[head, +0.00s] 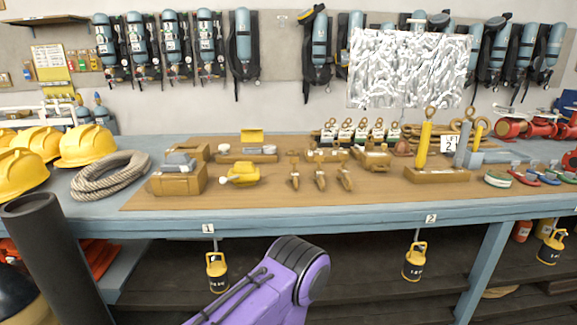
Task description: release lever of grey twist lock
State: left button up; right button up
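A grey piece (179,162), which may be the grey twist lock, sits on a brown block (178,184) at the left of the bench mat. I cannot make out its lever. A yellow fitting (241,173) with a pale round end lies to its right, apart from it. A purple link of one of my arms rises from the bottom edge in front of the bench. Neither gripper shows in the picture.
Coiled rope (110,176) and yellow helmets (88,146) lie left of the mat (268,196). Yellow weights (216,272) hang below the bench's front edge (330,212).

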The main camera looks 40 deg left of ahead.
aim_at(184, 168)
jog(key=z, duration=1.65)
jog(key=k, duration=2.45)
jog(key=u, duration=2.2)
jog(key=i, duration=0.5)
jog(key=z, duration=0.05)
